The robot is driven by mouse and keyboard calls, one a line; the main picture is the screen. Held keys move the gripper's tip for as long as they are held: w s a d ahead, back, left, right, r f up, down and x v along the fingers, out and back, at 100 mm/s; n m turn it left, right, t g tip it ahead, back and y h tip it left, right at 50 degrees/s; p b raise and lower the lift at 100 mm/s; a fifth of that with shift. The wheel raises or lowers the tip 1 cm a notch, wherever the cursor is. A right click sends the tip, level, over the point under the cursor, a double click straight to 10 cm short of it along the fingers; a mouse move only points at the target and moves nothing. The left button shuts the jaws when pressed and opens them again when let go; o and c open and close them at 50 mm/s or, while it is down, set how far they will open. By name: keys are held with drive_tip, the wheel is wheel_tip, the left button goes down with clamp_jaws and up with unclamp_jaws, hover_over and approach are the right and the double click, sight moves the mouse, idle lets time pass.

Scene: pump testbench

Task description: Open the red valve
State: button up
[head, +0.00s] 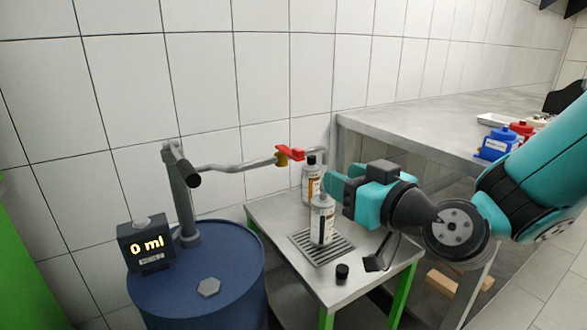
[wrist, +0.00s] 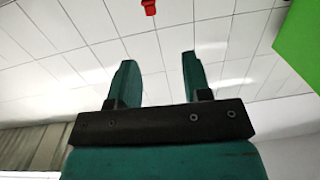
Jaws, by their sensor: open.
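The red valve (head: 291,152) is a red handle on a grey pipe (head: 240,165) that runs out from the pump on the blue drum. In the wrist view the red valve (wrist: 149,7) shows at the top edge, partly cut off, beyond the fingertips and a little left of the gap between them. My gripper (head: 330,185) is teal and sits right of the valve and a little lower in the head view, apart from it. In the wrist view my gripper (wrist: 156,78) has its two fingers spread with nothing between them.
A blue drum (head: 205,290) carries a display (head: 146,246) reading 0 ml. A low table (head: 340,290) holds two white bottles (head: 322,220), a grate (head: 300,239) and a black cap (head: 342,272). A steel bench (head: 430,125) with blue and red containers (head: 496,143) stands at right.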

sight(295, 148)
drive_tip(key=shift+t, duration=0.6)
drive_tip(key=p+x, duration=0.3)
drive_tip(key=x, duration=0.2)
drive_tip(key=p+x, duration=0.4)
drive_tip(key=x, duration=0.2)
drive_tip(key=d+p+x, duration=0.1)
drive_tip(key=p+x, duration=0.3)
drive_tip(key=x, duration=0.1)
drive_tip(key=shift+w+a+f, duration=0.3)
drive_tip(key=shift+w+f, duration=0.05)
drive_tip(key=shift+w, duration=0.3)
drive_tip(key=shift+w+a+p, duration=0.25)
drive_tip(key=shift+w+p, duration=0.1)
drive_tip(key=shift+w, duration=0.05)
drive_tip(key=shift+f, duration=0.1)
clamp_jaws()
